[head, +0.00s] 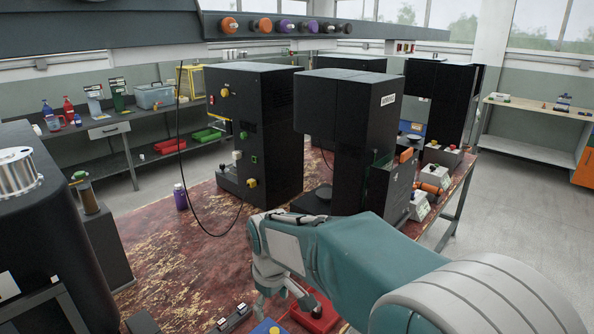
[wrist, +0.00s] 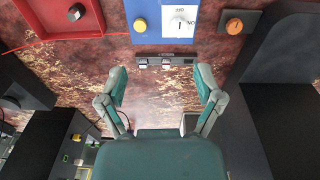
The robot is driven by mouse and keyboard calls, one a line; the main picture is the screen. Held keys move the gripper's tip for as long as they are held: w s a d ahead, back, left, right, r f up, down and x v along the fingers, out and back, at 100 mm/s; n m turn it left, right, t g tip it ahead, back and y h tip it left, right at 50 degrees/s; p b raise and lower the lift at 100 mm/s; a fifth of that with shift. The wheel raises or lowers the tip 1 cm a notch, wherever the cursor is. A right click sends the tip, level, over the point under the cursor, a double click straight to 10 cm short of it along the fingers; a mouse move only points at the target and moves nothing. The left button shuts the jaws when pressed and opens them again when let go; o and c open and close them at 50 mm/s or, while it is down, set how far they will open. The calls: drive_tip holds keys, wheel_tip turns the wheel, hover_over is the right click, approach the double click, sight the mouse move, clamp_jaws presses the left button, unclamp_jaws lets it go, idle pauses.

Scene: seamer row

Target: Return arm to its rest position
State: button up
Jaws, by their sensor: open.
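My teal and grey arm (head: 375,262) reaches from the lower right of the head view, out over the worn red-brown table (head: 160,232). My gripper (head: 284,303) hangs at its end, fingers pointing down, above the table's near part. In the wrist view my gripper (wrist: 162,80) has its two fingers spread wide, with nothing between them. Beyond the fingertips lie a dark switch strip (wrist: 165,60) and a blue panel (wrist: 151,30) with a yellow button and a white rotary switch. The gripper appears apart from both.
Black machines (head: 262,135) (head: 345,140) stand behind the gripper, and another (head: 45,225) stands at the left. A red tray (head: 318,318) lies close to the gripper. A purple bottle (head: 181,197) stands farther back. An orange knob box (wrist: 235,25) is right of the blue panel.

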drive_tip(key=s+d+r+m+t, duration=0.2)
drive_tip(key=s+d+r+m, duration=0.45)
drive_tip(key=d, duration=0.65)
drive_tip(key=s+d+r+m+t, duration=0.2)
drive_tip(key=s+d, duration=0.6)
drive_tip(key=s, duration=0.4)
drive_tip(key=shift+s+d+m+t, duration=0.3)
drive_tip(key=shift+s+m+t, duration=0.1)
drive_tip(key=shift+m, duration=0.45)
